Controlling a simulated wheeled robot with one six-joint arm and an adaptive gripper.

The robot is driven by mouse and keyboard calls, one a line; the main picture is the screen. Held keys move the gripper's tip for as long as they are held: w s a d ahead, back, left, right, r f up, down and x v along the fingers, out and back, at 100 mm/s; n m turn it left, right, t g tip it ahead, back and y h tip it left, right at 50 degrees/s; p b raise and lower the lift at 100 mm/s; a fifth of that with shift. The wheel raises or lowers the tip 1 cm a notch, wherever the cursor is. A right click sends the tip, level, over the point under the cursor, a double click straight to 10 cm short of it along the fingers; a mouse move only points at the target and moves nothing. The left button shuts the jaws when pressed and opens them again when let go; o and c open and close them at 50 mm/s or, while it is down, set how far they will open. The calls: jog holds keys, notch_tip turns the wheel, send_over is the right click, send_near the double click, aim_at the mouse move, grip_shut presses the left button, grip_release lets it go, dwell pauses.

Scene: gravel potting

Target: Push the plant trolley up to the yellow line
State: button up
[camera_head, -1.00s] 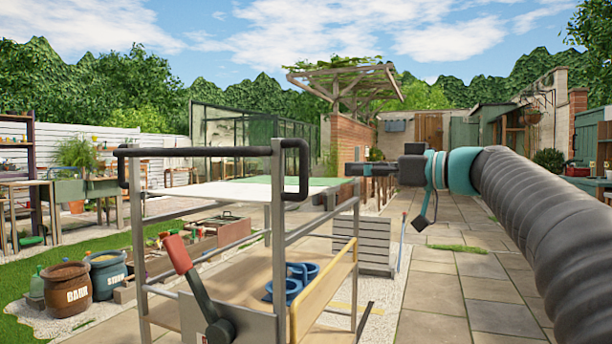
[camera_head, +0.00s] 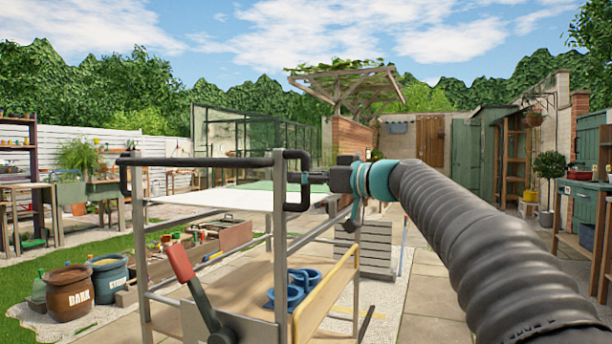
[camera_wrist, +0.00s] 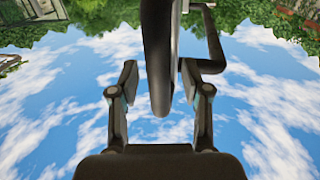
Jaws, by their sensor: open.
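The plant trolley (camera_head: 279,230) stands in front of me, a grey metal frame with a black handle (camera_head: 215,162) along its near top and a wooden lower shelf (camera_head: 240,284). A red-gripped lever (camera_head: 181,264) tilts up at its near side. My gripper (camera_head: 302,178) is at the right end of the handle, with its fingers open. In the wrist view the dark handle (camera_wrist: 158,50) runs between the two spread fingers (camera_wrist: 160,85), with a visible gap on the left side.
Two blue pots (camera_head: 285,292) sit on the trolley's shelf. Barrels (camera_head: 69,293) stand at the left beside a planting bed. A slatted grey crate (camera_head: 375,250) stands beyond the trolley's right side. A green cabinet (camera_head: 578,220) is at the right. Paving between is clear.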

jog(key=shift+w+a, duration=0.1)
grip_shut()
dwell(0.3)
